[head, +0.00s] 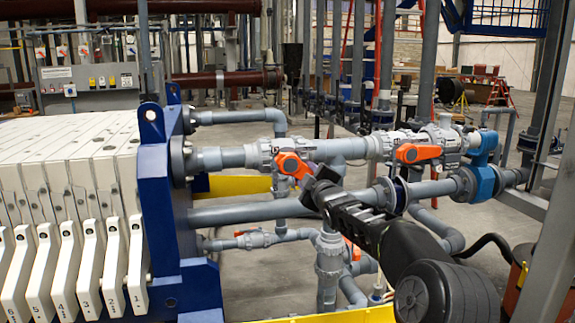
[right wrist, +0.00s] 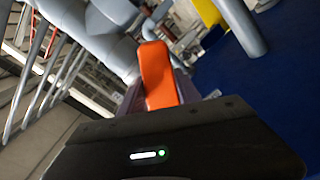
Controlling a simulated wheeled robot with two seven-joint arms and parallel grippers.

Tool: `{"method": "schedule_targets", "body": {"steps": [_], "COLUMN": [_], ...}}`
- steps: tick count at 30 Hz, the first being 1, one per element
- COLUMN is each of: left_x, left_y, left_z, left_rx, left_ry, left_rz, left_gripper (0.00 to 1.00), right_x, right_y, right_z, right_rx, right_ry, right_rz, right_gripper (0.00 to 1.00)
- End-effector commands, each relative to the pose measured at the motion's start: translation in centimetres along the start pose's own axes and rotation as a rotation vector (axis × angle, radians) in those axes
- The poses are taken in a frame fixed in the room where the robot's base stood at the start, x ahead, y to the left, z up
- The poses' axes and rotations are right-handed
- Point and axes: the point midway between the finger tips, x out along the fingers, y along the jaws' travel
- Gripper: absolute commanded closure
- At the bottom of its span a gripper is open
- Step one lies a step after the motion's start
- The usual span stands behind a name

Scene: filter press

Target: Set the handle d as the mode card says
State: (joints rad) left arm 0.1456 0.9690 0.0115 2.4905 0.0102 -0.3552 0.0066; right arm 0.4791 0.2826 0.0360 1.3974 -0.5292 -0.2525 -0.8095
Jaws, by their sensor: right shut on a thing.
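Several orange valve handles sit on the grey pipework. One orange handle (head: 292,164) is on the upper pipe by the blue press end plate, and my right gripper (head: 312,181) is shut on its right end. This handle slants down to the right in the head view. In the right wrist view the same handle (right wrist: 157,75) runs straight into the gripper; the fingertips are mostly hidden. A second orange handle (head: 418,153) lies roughly level farther right. No letter marking handle d and no mode card can be read. My left gripper is not in view.
The blue end plate (head: 165,200) and white filter plates (head: 75,165) fill the left. A lower orange handle (head: 353,250) is partly hidden behind my right arm. A grey pipe (head: 245,211) runs below the held handle. A control panel (head: 90,78) stands far back.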

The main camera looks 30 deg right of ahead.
Motion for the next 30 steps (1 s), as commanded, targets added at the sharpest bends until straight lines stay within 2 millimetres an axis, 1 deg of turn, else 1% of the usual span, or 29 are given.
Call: {"method": "schedule_targets", "body": {"steps": [1, 6, 8, 12, 15, 23, 25, 30], "left_x": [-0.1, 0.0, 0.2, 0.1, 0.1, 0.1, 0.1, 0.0], "left_y": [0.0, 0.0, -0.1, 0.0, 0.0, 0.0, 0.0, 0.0], "left_z": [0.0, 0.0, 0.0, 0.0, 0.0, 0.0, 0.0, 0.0], "left_rx": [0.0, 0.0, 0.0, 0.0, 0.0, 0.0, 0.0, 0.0], "left_ry": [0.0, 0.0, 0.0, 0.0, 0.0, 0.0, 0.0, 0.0], "left_rz": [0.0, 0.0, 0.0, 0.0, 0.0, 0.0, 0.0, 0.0], "left_gripper": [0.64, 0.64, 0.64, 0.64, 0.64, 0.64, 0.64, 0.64], "right_x": [-0.1, -0.1, -0.1, -0.1, -0.1, -0.1, -0.1, -0.1], "right_y": [0.9, 1.1, 1.4, 2.4, 2.7, 2.7, 2.9, 3.9], "right_z": [-0.4, -0.5, -0.6, -0.8, -0.9, -0.9, -1.1, -1.7], "right_rx": [0.004, -0.027, -0.081, -0.25, -0.32, -0.326, -0.351, -0.534], "right_ry": [0.007, 0.008, 0.009, 0.009, 0.008, 0.009, 0.01, 0.01], "right_rz": [0.016, 0.017, 0.017, 0.018, 0.016, 0.016, 0.016, 0.018], "right_gripper": [1.0, 1.0, 1.0, 1.0, 1.0, 1.0, 1.0, 1.0]}}
